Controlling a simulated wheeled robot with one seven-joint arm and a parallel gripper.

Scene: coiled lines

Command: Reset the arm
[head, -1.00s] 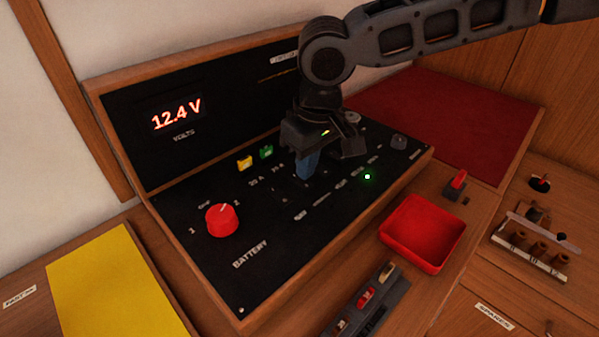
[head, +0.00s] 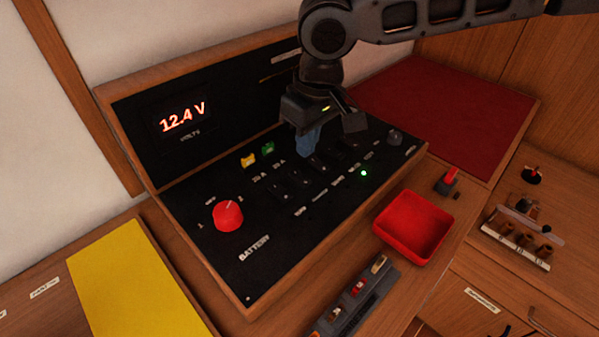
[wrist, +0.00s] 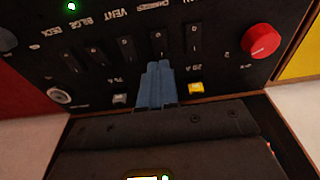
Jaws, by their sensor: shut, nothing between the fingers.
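My gripper (head: 308,142) hangs from my arm over the black switch panel (head: 215,258). Its blue fingers are together with nothing between them. In the wrist view the blue fingertips (wrist: 157,68) point toward a row of black switches on the panel. I cannot tell whether the tips touch the panel. The fingers and gripper body hide part of the panel behind them in the head view.
A red knob (head: 228,216), yellow fuse (head: 248,160) and green fuse (head: 268,148) sit on the panel. The display (head: 183,118) reads 12.4 V. A green light (head: 363,173) glows. A red tray (head: 413,227) and fuse strip (head: 357,290) lie in front.

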